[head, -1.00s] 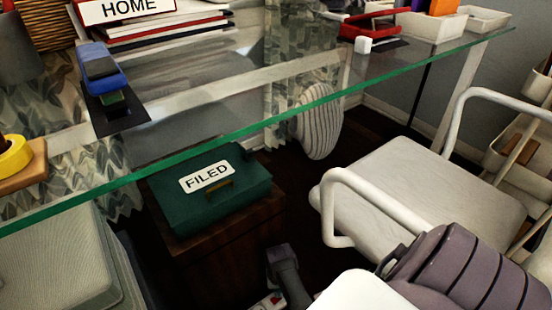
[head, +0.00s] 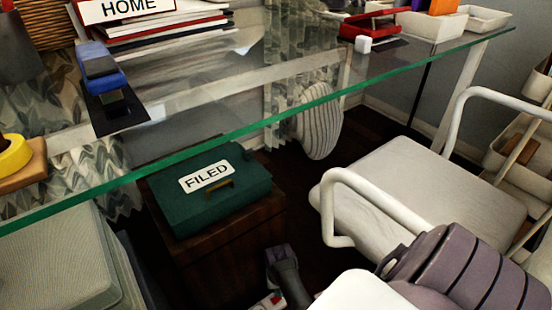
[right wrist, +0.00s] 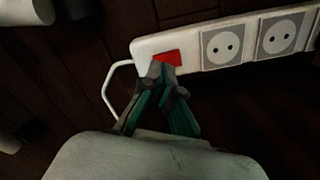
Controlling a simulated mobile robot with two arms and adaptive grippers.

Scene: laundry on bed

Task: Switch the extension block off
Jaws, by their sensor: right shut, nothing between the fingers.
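The extension block (right wrist: 190,42) is a white strip on the dark floor, with a red switch (right wrist: 168,58) at its left end and grey round sockets to the right. My right gripper (right wrist: 160,70) is shut and empty. Its fingertips overlap the lower left part of the red switch in the right wrist view; I cannot tell whether they touch it. In the head view only a small piece of the block (head: 267,302) shows at the bottom edge, beside my dark right wrist. My left gripper is not in view.
A glass desk (head: 300,100) spans the head view above the floor. A green box marked FILED (head: 210,205) sits on a brown wooden cabinet (head: 215,255) left of my right arm. A white chair (head: 420,190) stands to the right. A white cable loop (right wrist: 112,85) leaves the block's left end.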

